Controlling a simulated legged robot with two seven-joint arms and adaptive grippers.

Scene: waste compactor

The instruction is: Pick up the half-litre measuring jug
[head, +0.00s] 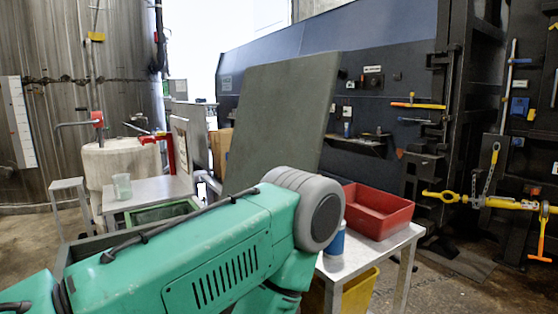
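One of my green arms fills the lower middle of the head view and hides part of the area in front of the tables. Neither of my grippers shows in this view. Nothing touches the jug.
A red open bin (378,222) and a blue cylinder (337,240) stand on a right-hand table (385,252). A yellow bin (360,292) is below. A grey stool (68,186) stands left. A large dark panel (283,112) rises behind my arm.

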